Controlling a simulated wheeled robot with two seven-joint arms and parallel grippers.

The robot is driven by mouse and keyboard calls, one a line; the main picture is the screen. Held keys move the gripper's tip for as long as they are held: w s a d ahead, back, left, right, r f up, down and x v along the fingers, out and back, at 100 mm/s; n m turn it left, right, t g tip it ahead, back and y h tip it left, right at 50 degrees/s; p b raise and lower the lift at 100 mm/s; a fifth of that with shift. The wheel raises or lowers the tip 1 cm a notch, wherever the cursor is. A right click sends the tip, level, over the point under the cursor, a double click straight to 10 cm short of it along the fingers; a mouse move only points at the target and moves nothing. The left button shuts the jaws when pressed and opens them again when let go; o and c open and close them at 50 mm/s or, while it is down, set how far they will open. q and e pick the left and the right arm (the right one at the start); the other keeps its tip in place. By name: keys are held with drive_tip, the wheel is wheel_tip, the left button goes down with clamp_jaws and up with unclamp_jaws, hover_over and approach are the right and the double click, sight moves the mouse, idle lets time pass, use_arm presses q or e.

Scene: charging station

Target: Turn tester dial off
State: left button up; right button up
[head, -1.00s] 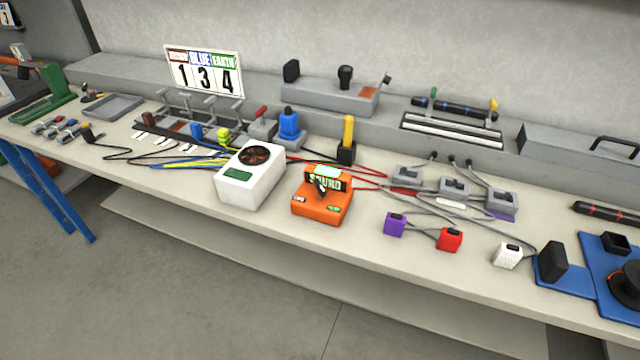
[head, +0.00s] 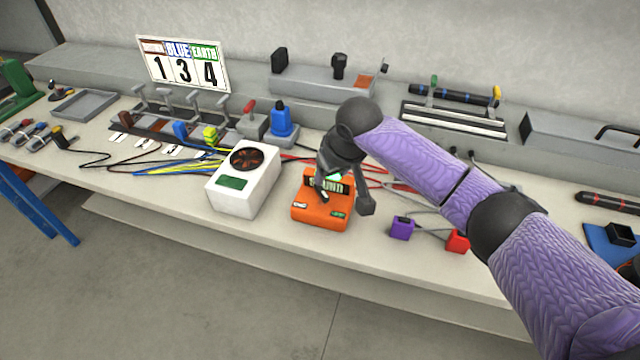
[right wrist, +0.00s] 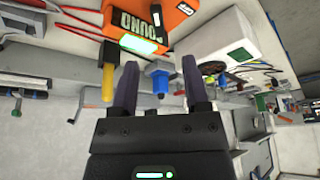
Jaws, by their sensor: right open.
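The orange tester (head: 320,214) sits near the table's front edge, with a green-and-black lettered panel and small labels on its top. It also shows upside down at the top of the right wrist view (right wrist: 120,22). Its black dial is mostly hidden behind my gripper in the head view; a dark part shows at the top edge of the right wrist view. My right gripper (head: 344,196) is just over and beside the tester, its fingers apart. In the right wrist view the two fingers (right wrist: 160,82) have nothing between them. I cannot tell whether a finger touches the tester. My left gripper is out of view.
A white box with a fan (head: 238,190) stands close left of the tester. A purple block (head: 402,229) and a red block (head: 457,241) lie to the right. Cables run behind. A yellow-handled tool (right wrist: 107,83) and a blue-topped device (head: 280,121) stand behind.

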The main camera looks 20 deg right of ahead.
sight(322, 191)
drive_tip(key=b+x, duration=0.5)
drive_tip(key=x, duration=0.4)
drive_tip(key=shift+w+d, duration=0.15)
drive_tip(key=shift+d, duration=0.05)
drive_tip(key=shift+w+f+b, duration=0.1)
drive_tip(key=shift+f+b, duration=0.05)
drive_tip(key=shift+b, duration=0.15)
drive_tip(key=c, duration=0.4)
clamp_jaws()
